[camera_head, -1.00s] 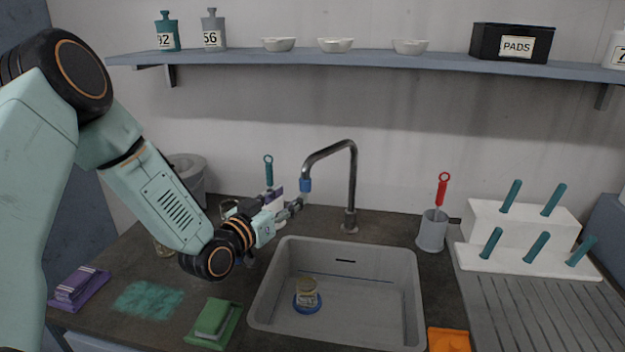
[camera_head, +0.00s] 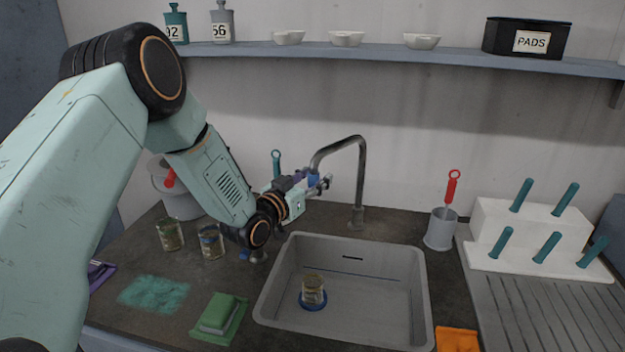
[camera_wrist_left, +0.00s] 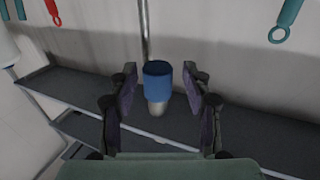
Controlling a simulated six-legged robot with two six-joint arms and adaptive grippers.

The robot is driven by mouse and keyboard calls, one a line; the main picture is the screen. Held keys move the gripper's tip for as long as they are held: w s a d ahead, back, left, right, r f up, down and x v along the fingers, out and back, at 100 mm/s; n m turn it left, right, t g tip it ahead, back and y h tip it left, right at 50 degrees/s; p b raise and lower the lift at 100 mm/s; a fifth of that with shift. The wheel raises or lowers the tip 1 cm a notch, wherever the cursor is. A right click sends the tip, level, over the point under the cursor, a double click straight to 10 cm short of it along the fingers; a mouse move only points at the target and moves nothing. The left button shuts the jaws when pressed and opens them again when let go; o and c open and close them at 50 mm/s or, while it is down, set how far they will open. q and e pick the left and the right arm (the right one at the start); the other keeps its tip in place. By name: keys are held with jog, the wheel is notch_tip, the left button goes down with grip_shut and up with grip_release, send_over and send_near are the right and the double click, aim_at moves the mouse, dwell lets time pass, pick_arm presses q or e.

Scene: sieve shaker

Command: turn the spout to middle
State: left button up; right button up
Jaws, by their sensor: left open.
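The spout (camera_head: 340,143) is a grey metal gooseneck on a post behind the sink (camera_head: 420,300), its arm bent over to the left. Its blue tip (camera_head: 313,177) hangs beside my left gripper (camera_head: 318,184). In the left wrist view the blue tip (camera_wrist_left: 158,82) sits between the two open fingers of my left gripper (camera_wrist_left: 160,95), with a gap on each side. The spout's outlet is left of the sink's middle, near the sink's back left corner. My right gripper is not in view.
A jar (camera_head: 313,288) stands on a blue ring in the sink. A grey cup (camera_head: 441,230) with a red-handled brush stands right of the spout. A shelf (camera_head: 400,58) runs above.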

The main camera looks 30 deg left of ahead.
pick_arm(q)
jog(key=shift+d+r, duration=0.1)
jog(key=shift+c, duration=0.2)
jog(key=shift+w+d, duration=0.15)
jog(key=c, duration=0.3)
jog(key=shift+f, duration=0.2)
jog(key=c, duration=0.3)
jog(key=shift+r, duration=0.1)
grip_shut()
